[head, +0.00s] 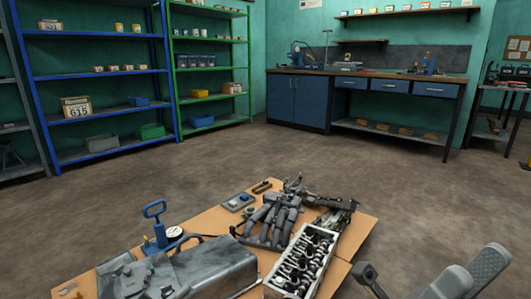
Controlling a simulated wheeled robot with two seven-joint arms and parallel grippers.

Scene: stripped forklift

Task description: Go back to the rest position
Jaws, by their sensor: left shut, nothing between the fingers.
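In the head view, a grey jointed shape at the lower left looks like my left gripper (125,276). It shows against a grey metal tank (218,264) on a tan sheet. Its outline blends with the tank, so I cannot tell whether they touch. It appears shut and empty. I make out no right gripper.
The sheet (345,245) also bears a blue-handled pump (154,225), a pipe manifold (272,218) and a pale tray of metal parts (272,286). Grey ridged pedals (489,264) stand at the lower right. Shelves and a workbench (361,75) line the walls. The floor between is clear.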

